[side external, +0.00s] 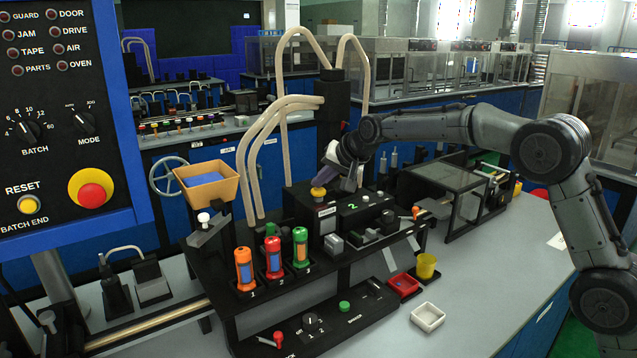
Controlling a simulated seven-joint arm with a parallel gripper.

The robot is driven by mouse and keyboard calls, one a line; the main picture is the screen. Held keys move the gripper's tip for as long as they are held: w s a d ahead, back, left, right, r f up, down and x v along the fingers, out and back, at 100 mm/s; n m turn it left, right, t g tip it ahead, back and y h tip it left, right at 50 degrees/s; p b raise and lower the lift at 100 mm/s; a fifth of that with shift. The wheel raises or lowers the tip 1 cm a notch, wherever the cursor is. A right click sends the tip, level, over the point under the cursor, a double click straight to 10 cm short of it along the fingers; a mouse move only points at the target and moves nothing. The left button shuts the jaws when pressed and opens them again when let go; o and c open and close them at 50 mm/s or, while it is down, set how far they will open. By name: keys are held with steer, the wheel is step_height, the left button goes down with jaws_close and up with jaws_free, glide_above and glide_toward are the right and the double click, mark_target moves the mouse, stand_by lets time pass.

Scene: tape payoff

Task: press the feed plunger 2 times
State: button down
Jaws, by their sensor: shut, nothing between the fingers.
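A yellow round-topped plunger (318,192) stands on top of the black machine box (300,208), near its left end. I take it to be the feed plunger, though no readable label confirms this. A green digit 2 glows on the box's display (352,206). My gripper (320,181) is shut and empty, pointing down at the plunger's top from the upper right. Its fingertips are at or just above the yellow cap; whether they touch it cannot be told from this view.
Pale hoses (285,150) arch behind the box. Numbered orange, red and green canisters (272,258) stand on the front ledge. A white-topped knob (203,217) is below an orange hopper (207,183). A yellow cup (426,266) and white tray (427,317) sit at right on open bench.

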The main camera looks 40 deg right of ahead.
mark_target(321, 191)
steer(key=shift+f, duration=0.4)
steer(key=shift+r, duration=1.85)
steer(key=shift+r, duration=0.15)
steer(key=shift+r, duration=2.4)
